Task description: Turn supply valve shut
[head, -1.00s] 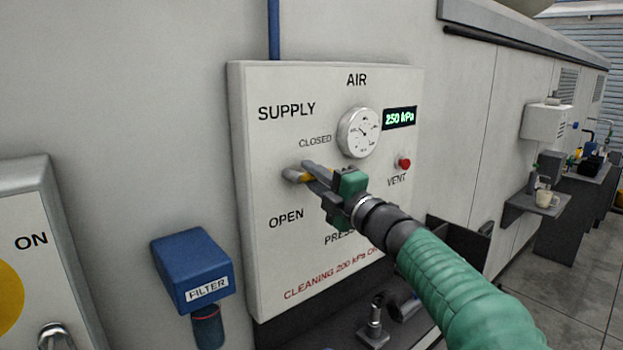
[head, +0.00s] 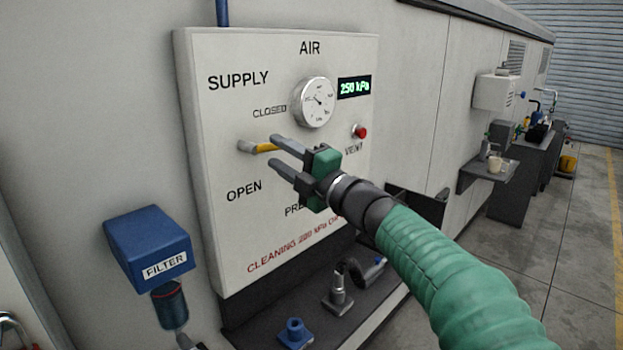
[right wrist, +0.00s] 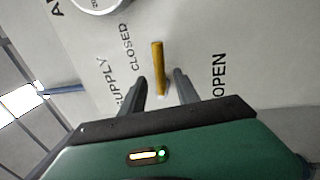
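The supply valve's yellow lever (head: 264,148) sits on a pale stem on the white AIR panel (head: 330,185). It points right, between the CLOSED label above and the OPEN label below. My right gripper (head: 272,151) is open in front of the panel, its two fingers spread and pointing at it. In the right wrist view the lever (right wrist: 158,65) shows between and beyond the open fingertips (right wrist: 158,82); the fingers do not appear to grip it. The digital display (head: 354,88) reads 250 kPa. My left gripper is not in view.
A round gauge (head: 313,103) and a red VENT button (head: 359,131) are on the panel near the lever. A blue FILTER box (head: 148,245) juts out at lower left. A dark ledge (head: 300,318) with fittings lies below the panel. Open floor is at the right.

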